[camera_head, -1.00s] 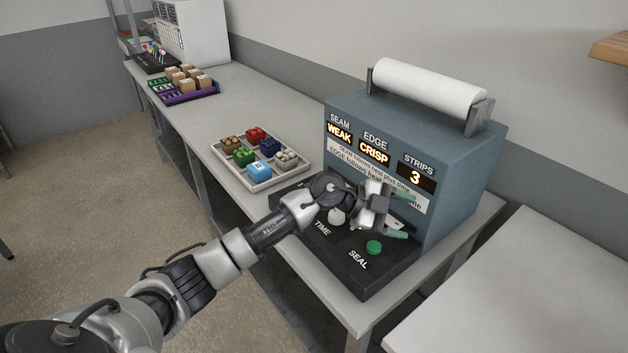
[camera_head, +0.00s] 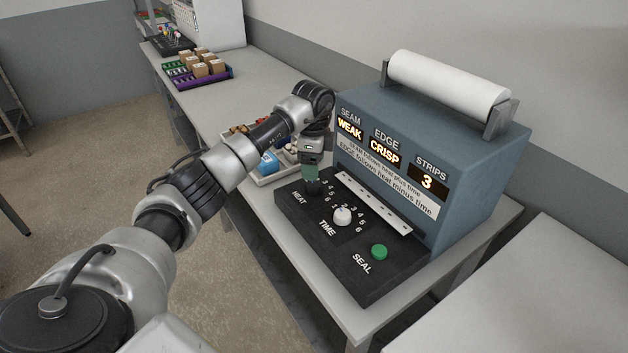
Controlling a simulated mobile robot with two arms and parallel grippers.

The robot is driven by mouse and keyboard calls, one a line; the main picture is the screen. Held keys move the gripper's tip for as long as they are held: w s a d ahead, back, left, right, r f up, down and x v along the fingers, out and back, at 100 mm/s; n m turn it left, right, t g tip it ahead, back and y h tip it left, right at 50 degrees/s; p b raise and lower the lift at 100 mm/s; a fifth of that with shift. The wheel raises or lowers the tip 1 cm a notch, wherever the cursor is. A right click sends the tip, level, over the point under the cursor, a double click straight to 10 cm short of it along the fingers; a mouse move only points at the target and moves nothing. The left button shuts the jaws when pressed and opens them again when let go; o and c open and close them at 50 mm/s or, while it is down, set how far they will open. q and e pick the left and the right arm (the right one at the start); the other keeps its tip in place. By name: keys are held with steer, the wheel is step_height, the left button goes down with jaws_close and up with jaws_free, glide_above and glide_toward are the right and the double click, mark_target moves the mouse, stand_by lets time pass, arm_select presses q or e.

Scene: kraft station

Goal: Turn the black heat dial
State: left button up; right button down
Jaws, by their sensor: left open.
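The black heat dial (camera_head: 313,188) sits at the far left end of the black control panel (camera_head: 345,262), beside the HEAT label and a number scale. It is mostly hidden by my left gripper (camera_head: 311,178). My left gripper points down right over the dial, with its green fingertips at or around it. Its jaws are open; I cannot tell whether they touch the dial. The displays read SEAM WEAK, EDGE CRISP and STRIPS 3. My right gripper is not in view.
The white time dial (camera_head: 342,216) and green seal button (camera_head: 379,251) are on the same panel. The blue-grey machine (camera_head: 470,190) with a white roll (camera_head: 448,84) stands behind it.

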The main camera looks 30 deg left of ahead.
mark_target(313, 185)
arm_select(q)
step_height(313, 185, down, 6)
steer(key=shift+f+p, duration=0.25)
steer(key=shift+p, duration=0.15)
steer(key=c, duration=0.9)
steer(key=shift+m, duration=0.5)
steer(key=shift+w+m+b, duration=0.1)
steer(key=shift+m+b, duration=0.3)
steer(key=shift+m, duration=2)
steer(key=o, duration=0.9)
